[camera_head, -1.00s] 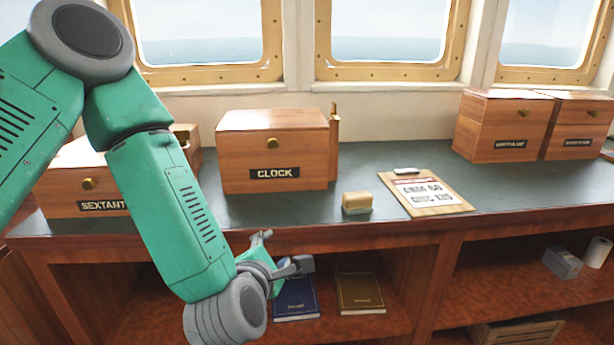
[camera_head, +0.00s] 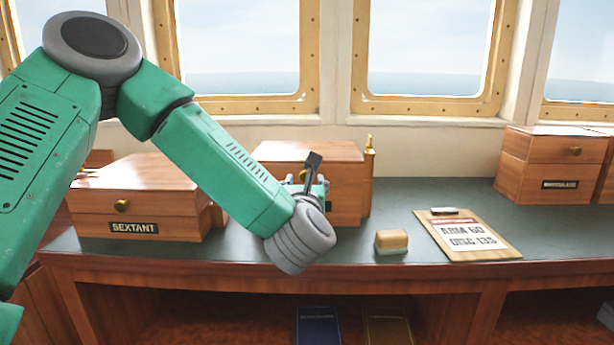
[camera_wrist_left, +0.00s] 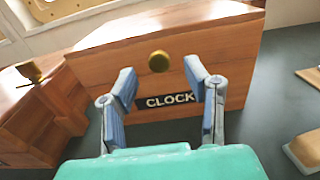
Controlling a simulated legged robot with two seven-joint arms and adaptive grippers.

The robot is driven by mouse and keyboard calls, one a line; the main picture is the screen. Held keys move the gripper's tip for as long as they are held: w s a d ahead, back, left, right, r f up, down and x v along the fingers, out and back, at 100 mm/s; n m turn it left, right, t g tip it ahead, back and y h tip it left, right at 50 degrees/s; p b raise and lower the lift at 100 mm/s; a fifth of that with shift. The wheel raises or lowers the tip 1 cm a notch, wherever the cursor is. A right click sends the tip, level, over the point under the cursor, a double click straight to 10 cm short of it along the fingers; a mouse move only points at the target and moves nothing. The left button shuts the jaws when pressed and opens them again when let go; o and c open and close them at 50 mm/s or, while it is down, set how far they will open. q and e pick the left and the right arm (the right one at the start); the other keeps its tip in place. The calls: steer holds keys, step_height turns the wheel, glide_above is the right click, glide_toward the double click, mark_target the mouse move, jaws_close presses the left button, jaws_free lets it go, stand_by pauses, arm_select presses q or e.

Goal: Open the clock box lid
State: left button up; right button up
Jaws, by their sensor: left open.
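The clock box (camera_head: 345,185) is a wooden box on the dark counter, its lid shut. In the head view my left arm and hand hide most of its front and label. In the left wrist view the clock box (camera_wrist_left: 200,62) shows its CLOCK label (camera_wrist_left: 170,100) and a round brass knob (camera_wrist_left: 159,61) on the lid front. My left gripper (camera_wrist_left: 158,85) is open and empty, its two fingers pointing at the box front just below the knob. The gripper shows partly in the head view (camera_head: 308,180), in front of the box. My right gripper is not in view.
The sextant box (camera_head: 135,205) stands left of the clock box. Another labelled box (camera_head: 540,165) stands farther right.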

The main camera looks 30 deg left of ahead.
mark_target(305, 177)
arm_select(q)
steer(key=x, duration=0.4)
steer(key=shift+w+a, duration=0.1)
steer(key=shift+a, duration=0.1)
steer(key=shift+d, duration=0.1)
steer(key=shift+c, duration=0.8)
jaws_close()
